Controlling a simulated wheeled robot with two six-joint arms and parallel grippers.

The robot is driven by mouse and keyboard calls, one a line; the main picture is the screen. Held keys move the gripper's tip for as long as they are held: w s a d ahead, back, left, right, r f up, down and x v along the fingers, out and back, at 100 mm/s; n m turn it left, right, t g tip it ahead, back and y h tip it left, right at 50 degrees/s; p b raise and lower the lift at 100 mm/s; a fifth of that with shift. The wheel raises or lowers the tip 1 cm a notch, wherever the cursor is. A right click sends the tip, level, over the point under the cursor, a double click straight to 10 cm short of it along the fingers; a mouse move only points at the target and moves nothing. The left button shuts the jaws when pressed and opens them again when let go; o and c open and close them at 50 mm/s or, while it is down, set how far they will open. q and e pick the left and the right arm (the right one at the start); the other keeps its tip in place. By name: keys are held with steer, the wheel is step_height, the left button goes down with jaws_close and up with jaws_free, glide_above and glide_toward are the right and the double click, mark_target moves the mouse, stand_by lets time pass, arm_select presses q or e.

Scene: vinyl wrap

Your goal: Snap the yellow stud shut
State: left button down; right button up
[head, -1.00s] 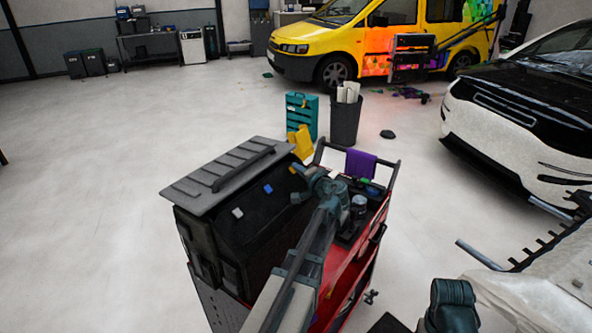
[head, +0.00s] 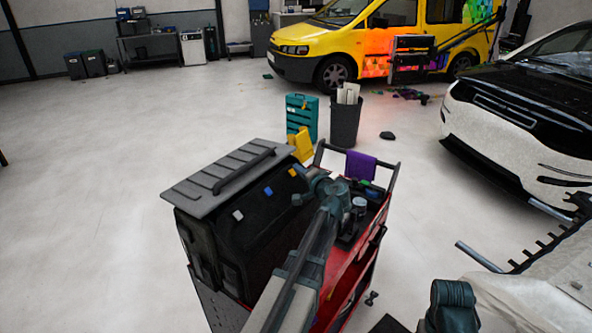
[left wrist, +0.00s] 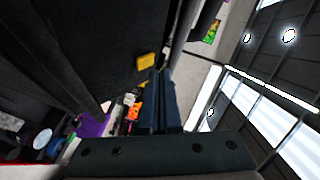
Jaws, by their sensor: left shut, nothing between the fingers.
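The yellow stud (head: 293,172) is on the front of a black case (head: 262,225) with a ribbed grey top. In the left wrist view the yellow stud (left wrist: 146,61) shows just beyond my fingertips, against a dark panel. My left gripper (head: 303,172) is shut and empty, with its tips close to the stud on its right side in the head view. In the left wrist view the closed fingers (left wrist: 155,80) point at the stud; I cannot tell whether they touch it. My right gripper is not in view.
A blue stud (head: 268,191) and a white stud (head: 238,215) sit in line on the same case. The case stands on a red cart (head: 345,285) with a purple cloth (head: 361,165) on its rail. A teal cabinet (head: 302,115) and a grey bin (head: 345,122) stand behind.

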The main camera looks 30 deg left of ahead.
arm_select(q)
steer(key=shift+d+r, duration=0.25)
steer(key=shift+r, duration=0.05)
steer(key=shift+r, duration=0.1)
steer(key=d+r+p, duration=0.1)
steer(key=p, duration=0.1)
steer(key=d+r+p, duration=0.2)
steer(key=shift+s+d+r, duration=0.1)
steer(key=shift+d+r, duration=0.05)
steer(key=shift+r, duration=0.15)
stand_by(0.3)
steer(key=s+d+f+g+h, duration=0.25)
steer(key=s+d+f, duration=0.3)
steer(key=d, duration=0.35)
steer(key=s+d+f+g+h, duration=0.1)
steer(key=s+d+f+h, duration=0.35)
steer(key=d+f, duration=0.35)
steer(key=s+d+f+m+g+h, duration=0.1)
steer(key=s+d+f+g+h, duration=0.1)
steer(key=s+d, duration=0.6)
steer(key=s+d+f+g+h, duration=0.2)
steer(key=s+d+h, duration=0.1)
steer(key=s+d, duration=0.5)
steer(key=shift+s+d+f+m+g+h, duration=0.2)
steer(key=shift+d+f+m+g+h, duration=0.15)
steer(key=shift+d, duration=0.8)
